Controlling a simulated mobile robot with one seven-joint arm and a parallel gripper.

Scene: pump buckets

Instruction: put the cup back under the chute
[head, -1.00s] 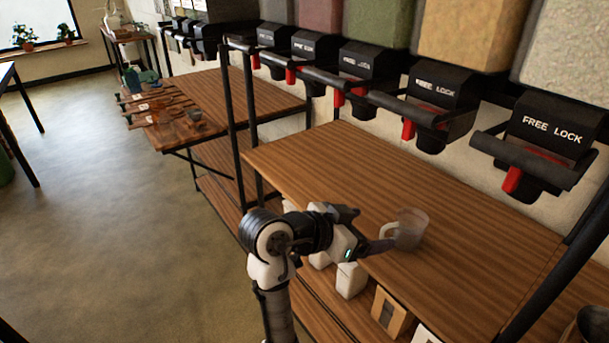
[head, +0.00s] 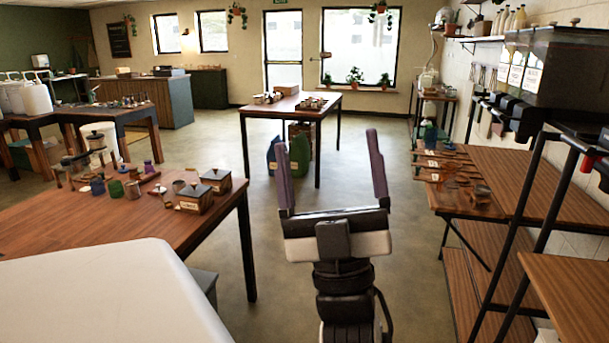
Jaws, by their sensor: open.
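My gripper (head: 332,170) is open and empty, raised in the middle of the head view with its two purple fingers spread and pointing up in the picture. The cup is not in view now. A dark dispenser (head: 571,72) with pale labels hangs at the upper right, seen from the side. A red part (head: 588,163) shows below it. A wooden counter (head: 575,290) is partly in view at the lower right, and the part where the cup stood is out of view.
A wooden table (head: 90,222) with jars and boxes stands at the left. Another table (head: 335,108) stands farther back. Wooden shelving (head: 545,190) runs along the right wall. Open floor (head: 410,240) lies between them. A white surface (head: 100,300) fills the lower left.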

